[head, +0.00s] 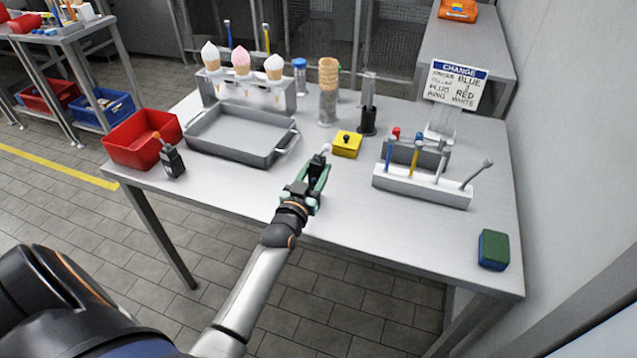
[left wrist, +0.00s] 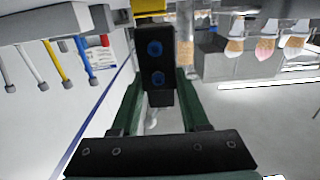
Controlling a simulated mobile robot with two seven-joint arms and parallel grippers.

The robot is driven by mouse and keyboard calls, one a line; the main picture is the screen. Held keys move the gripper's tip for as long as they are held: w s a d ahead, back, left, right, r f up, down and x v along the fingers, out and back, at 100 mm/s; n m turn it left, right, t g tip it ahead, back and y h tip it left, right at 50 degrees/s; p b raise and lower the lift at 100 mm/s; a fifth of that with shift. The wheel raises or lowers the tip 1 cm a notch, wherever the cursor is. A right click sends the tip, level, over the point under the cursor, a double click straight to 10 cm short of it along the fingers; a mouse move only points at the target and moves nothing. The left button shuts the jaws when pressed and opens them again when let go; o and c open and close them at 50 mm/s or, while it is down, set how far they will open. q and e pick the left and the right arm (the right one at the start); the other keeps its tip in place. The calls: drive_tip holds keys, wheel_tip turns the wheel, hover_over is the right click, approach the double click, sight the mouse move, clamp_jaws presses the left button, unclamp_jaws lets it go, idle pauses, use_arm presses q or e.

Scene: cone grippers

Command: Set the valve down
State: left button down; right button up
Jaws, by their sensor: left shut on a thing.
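The valve is a black block with two blue round ports, best seen in the left wrist view (left wrist: 154,60). In the head view it shows as a dark piece (head: 317,167) with a pale tip. My left gripper (head: 318,172) has its green fingers shut on it, one on each side, over the front middle of the grey table (head: 350,215). The fingers also show in the left wrist view (left wrist: 158,100) and hide part of the block. I cannot tell whether the valve touches the tabletop. My right gripper is not in view.
A yellow box (head: 346,145) is just beyond the gripper. A white rack (head: 422,186) with colored rods stands right, a grey tray (head: 240,137) left.

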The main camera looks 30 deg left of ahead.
use_arm(q)
drive_tip(key=shift+d+f, duration=0.2)
drive_tip(key=shift+f, duration=0.75)
drive_tip(key=shift+d+f, duration=0.15)
drive_tip(key=shift+f, duration=0.8)
drive_tip(key=shift+f+b, duration=0.2)
drive_tip(key=shift+b, duration=0.15)
drive_tip(key=shift+c, duration=2)
unclamp_jaws()
